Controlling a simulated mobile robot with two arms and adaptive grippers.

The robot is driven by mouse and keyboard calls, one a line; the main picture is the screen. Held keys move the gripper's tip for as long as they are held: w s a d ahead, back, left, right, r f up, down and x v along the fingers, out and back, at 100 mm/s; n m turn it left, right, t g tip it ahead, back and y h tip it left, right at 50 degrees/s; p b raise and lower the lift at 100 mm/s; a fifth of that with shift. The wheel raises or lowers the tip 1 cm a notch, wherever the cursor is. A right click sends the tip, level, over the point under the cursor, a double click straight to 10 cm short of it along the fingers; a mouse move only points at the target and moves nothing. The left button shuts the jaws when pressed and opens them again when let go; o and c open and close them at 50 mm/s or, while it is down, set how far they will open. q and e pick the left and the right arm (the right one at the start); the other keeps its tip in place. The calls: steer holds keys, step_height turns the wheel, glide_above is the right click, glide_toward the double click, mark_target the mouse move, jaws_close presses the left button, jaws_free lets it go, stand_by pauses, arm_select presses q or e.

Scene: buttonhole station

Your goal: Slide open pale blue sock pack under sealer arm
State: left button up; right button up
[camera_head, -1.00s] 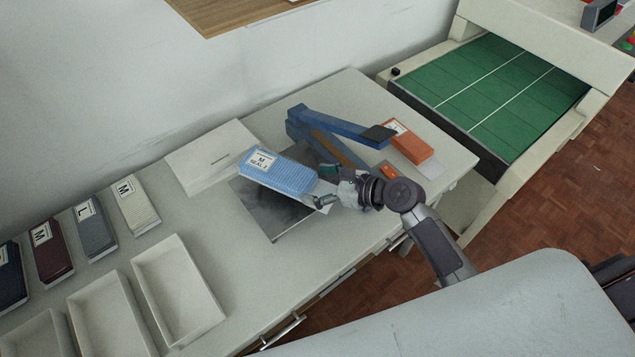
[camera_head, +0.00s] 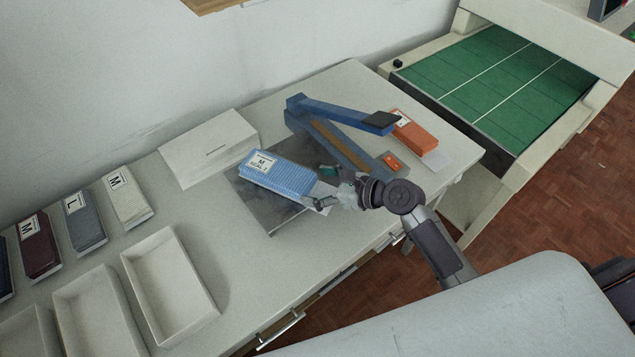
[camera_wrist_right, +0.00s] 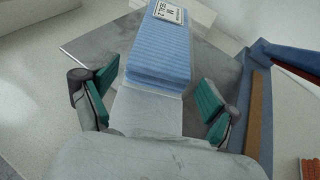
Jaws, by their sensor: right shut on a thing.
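The pale blue sock pack (camera_head: 280,179) has a ribbed surface and a white label with an M. It lies at or just above the dark grey mat (camera_head: 268,220), left of the blue sealer. The sealer arm (camera_head: 345,116) is raised at an angle over its base (camera_head: 352,156). My right gripper (camera_head: 324,187) is shut on the pack's pale open end, on the sealer side. In the right wrist view, the green-padded fingers (camera_wrist_right: 156,102) flank this end, and the ribbed pack (camera_wrist_right: 160,55) extends away from them. My left gripper is out of view.
A white box (camera_head: 210,150) stands behind the mat. Folded packs, including a grey one (camera_head: 85,220), and white trays (camera_head: 170,285) are at the left. A green-topped conveyor (camera_head: 510,85) is at the right.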

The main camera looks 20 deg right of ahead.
steer(key=o, duration=1)
